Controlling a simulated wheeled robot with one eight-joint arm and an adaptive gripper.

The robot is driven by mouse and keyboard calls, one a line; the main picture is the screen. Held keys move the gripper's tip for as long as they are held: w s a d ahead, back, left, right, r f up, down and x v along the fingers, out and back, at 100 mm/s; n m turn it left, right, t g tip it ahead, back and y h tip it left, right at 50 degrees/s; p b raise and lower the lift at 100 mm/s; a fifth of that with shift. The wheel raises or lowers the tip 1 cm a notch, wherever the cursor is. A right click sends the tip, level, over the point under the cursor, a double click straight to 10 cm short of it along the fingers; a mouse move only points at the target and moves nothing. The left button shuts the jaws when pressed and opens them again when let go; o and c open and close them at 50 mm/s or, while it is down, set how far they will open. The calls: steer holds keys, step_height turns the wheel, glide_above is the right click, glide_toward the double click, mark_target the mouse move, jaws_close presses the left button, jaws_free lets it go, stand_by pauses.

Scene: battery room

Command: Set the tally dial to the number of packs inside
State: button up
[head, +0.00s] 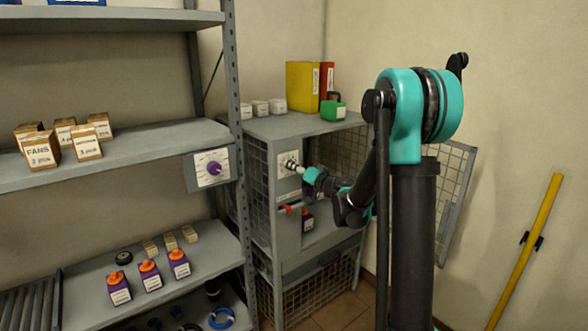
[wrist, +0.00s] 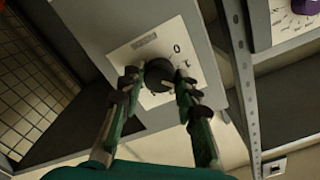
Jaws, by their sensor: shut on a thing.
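The tally dial is a dark round knob (wrist: 158,74) on a white plate (wrist: 188,52) with a "0" and other marks. In the head view its plate (head: 284,170) is on the front post of the wire-mesh cabinet (head: 258,180). My gripper (wrist: 156,88) is shut on the knob, one finger on each side; the gripper (head: 298,168) also shows in the head view. The knob's pointer is not clear.
A red handle (head: 289,209) sticks out below the dial. The mesh door (head: 456,195) stands open at right. A second dial with a purple knob (head: 214,168) is on the left shelf. Purple packs with orange caps (head: 150,275) and cartons (head: 86,147) stand on the left shelves.

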stand_by(0.3)
steer(key=o, duration=1.2)
steer(key=shift+c, duration=0.2)
steer(key=shift+s+d, duration=0.1)
steer(key=v, duration=1.1)
steer(key=shift+s+d, duration=0.25)
steer(key=shift+s, duration=0.05)
